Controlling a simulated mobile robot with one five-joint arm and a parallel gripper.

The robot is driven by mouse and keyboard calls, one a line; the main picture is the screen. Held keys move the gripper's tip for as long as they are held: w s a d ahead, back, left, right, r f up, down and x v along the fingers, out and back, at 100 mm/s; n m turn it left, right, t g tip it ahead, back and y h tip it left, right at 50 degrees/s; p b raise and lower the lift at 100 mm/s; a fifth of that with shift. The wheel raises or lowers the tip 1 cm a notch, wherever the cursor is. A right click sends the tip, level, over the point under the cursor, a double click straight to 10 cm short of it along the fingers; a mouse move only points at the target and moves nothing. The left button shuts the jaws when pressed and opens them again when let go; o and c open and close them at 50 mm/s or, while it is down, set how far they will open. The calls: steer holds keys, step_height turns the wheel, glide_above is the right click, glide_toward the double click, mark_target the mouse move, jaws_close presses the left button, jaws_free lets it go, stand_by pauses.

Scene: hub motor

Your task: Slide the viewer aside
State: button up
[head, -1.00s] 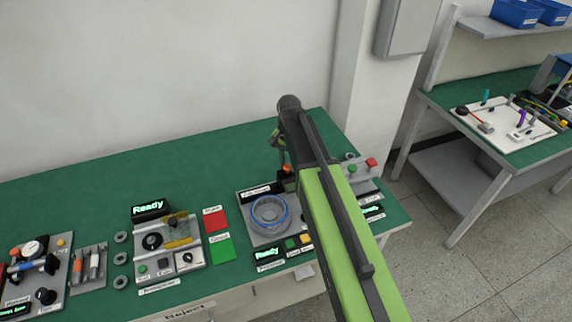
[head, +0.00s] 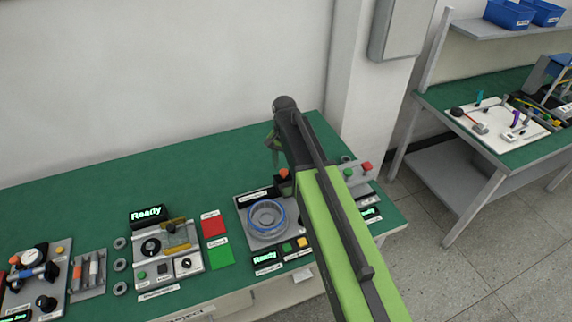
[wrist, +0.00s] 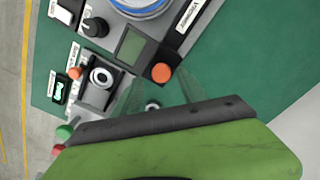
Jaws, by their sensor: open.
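My gripper (wrist: 163,92) is open, with two translucent greenish fingers spread in the wrist view. A small pale ring-shaped part (wrist: 152,104) shows between them, partly hidden by my wrist; I cannot tell if they touch it. In the head view my gripper (head: 273,143) hangs over the bench at the back of the ring station. No part is clearly identifiable as the viewer. A grey unit with a round lens-like opening (wrist: 101,76) sits left of the fingers in the wrist view and may be it. My arm hides much of this area in the head view.
The station (head: 267,217) with a blue-rimmed ring stands left of my arm. An orange knob (wrist: 161,72) and a dark screen (wrist: 131,46) are close to the fingers. Red (head: 214,226) and green (head: 221,257) pads lie further left. The bench's back left is clear.

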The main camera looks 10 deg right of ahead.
step_height(320, 180, up, 16)
steer(key=p, duration=1.4)
steer(key=shift+f, duration=0.25)
steer(key=shift+s+d, duration=0.1)
steer(key=b, duration=1.1)
glide_above(288, 177)
steer(key=s+d, duration=0.3)
steer(key=s, duration=0.2)
step_height(288, 177, down, 11)
steer(key=s+d+f+n+b, duration=0.2)
steer(key=s+n, duration=0.4)
steer(key=s, duration=0.4)
steer(key=shift+f+b, duration=0.35)
steer(key=shift+f, duration=0.1)
steer(key=shift+s+a, duration=0.1)
